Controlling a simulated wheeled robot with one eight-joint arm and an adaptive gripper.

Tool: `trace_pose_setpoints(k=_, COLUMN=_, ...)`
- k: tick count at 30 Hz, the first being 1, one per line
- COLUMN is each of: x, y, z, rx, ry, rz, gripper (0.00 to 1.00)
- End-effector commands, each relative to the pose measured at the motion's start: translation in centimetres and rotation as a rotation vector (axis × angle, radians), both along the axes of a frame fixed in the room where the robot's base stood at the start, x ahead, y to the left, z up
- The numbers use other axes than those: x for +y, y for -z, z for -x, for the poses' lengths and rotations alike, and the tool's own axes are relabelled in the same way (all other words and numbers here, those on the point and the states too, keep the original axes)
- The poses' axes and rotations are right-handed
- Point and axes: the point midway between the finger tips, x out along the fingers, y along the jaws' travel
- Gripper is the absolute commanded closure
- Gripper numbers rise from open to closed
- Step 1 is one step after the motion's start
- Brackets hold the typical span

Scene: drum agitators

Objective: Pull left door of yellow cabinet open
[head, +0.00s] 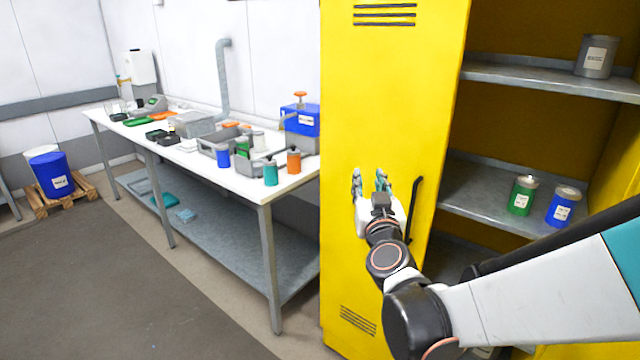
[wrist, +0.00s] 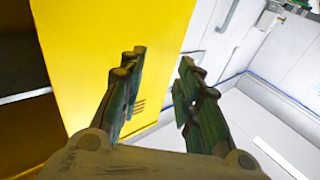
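The yellow cabinet's left door (head: 395,90) stands in the middle of the head view, and the shelves show to the right of its edge. The door stands at least partly open. Its black bar handle (head: 414,205) is near that edge. My gripper (head: 369,182) is in front of the door, left of the handle in the picture and not around it. Its fingers are apart with nothing between them. In the wrist view my gripper (wrist: 161,58) is open, with the left finger against the yellow panel (wrist: 100,50) in the picture; no handle shows there. Contact with the door cannot be told.
The cabinet's shelf (head: 545,78) holds a grey can (head: 597,57); a lower one holds a green can (head: 523,195) and a blue can (head: 563,206). A white workbench (head: 235,183) with containers stands left of the door. The floor (head: 120,280) at left front is clear.

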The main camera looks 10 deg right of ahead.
Motion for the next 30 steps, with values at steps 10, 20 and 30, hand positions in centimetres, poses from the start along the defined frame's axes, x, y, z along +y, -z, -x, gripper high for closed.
trace_pose_setpoints(k=10, x=-6.5, y=6.9, z=-1.5, rx=0.013, ry=0.351, rz=-0.021, gripper=0.69)
trace_pose_setpoints(k=20, x=-9.2, y=11.7, z=-0.6, rx=0.093, ry=0.500, rz=-0.025, gripper=0.69)
trace_pose_setpoints(k=30, x=-11.9, y=12.0, z=-4.3, rx=0.096, ry=0.507, rz=-0.025, gripper=0.69)
